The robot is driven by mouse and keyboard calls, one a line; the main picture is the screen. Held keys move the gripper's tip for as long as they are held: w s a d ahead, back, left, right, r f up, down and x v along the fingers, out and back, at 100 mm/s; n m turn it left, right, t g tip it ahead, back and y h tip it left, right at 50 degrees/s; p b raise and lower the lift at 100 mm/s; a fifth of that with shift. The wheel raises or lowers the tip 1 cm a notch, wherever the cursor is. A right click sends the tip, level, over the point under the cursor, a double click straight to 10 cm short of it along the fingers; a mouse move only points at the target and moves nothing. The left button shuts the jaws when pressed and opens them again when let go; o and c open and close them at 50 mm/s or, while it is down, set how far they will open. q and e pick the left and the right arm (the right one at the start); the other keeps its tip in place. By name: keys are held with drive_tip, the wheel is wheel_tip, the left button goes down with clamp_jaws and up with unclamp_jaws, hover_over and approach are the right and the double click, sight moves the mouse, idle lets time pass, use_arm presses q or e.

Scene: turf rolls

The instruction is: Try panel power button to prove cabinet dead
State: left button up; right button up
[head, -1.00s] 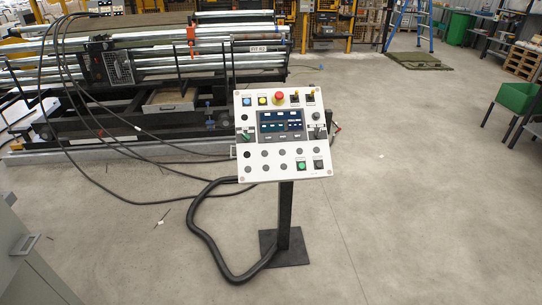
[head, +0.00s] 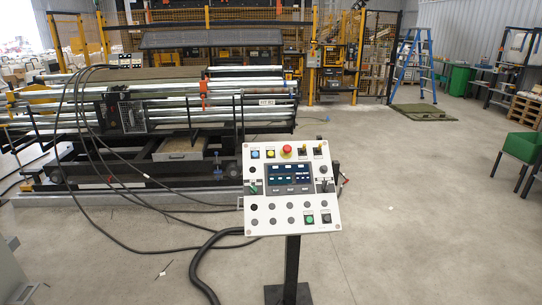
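The control panel (head: 262,214) is a white tilted box on a black post (head: 291,265) in the lower middle of the head view. It carries a red mushroom button (head: 287,149), a yellow button (head: 270,154), a blue button (head: 255,154), a green button (head: 310,219), a black button beside it (head: 326,218) and several grey buttons. Its dark screen (head: 290,178) shows lit blue and white fields. Which button is the power button I cannot tell from the labels. A grey cabinet (head: 14,275) is cut off at the lower left edge. Neither gripper is in view.
A roller machine (head: 180,150) stands behind the panel on the left. Black cables run over the floor, and a thick black hose (head: 200,272) leaves the panel. The floor (head: 420,230) on the right is clear.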

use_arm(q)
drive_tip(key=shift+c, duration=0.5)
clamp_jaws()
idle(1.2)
